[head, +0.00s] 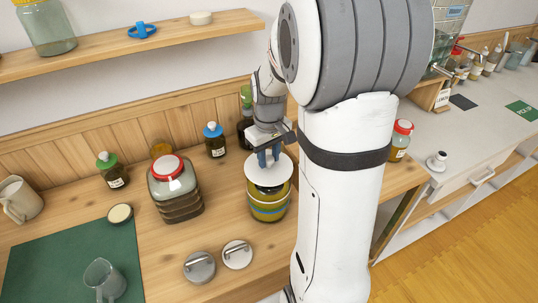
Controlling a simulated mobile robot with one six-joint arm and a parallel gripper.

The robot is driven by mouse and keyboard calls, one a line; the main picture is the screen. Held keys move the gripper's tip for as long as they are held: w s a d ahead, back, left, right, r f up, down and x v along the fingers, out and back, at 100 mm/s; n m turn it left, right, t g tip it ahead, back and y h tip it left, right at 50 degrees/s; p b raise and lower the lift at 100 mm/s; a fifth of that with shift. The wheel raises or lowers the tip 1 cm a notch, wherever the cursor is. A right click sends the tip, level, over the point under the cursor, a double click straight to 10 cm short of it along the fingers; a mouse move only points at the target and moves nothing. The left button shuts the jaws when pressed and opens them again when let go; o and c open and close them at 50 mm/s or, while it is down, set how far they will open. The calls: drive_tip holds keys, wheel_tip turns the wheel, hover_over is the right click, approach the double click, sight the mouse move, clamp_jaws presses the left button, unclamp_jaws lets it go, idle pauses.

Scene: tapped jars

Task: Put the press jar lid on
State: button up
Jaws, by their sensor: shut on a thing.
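A round white lid (284,173) is in my gripper (268,157), which is shut on it from above. The lid is over a squat olive-yellow jar with banded sides (269,209) on the wooden counter. A dark strip of the jar's mouth shows below the lid's near edge, so the lid looks raised or off the rim there. Whether its far side touches the jar is hidden. My arm covers the area just right of the jar.
A grey lid (199,267) and a white lid (237,255), both with handles, lie in front. A red-capped jar (174,188) stands left; a blue-capped bottle (214,140) stands behind. A green mat (60,255) bears a glass mug (104,281). A shelf (110,45) hangs above.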

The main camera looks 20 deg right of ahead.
drive_tip(key=shift+f+b, duration=0.7)
drive_tip(key=shift+f, duration=0.25)
drive_tip(key=o, duration=1)
drive_tip(key=shift+r, duration=3.95)
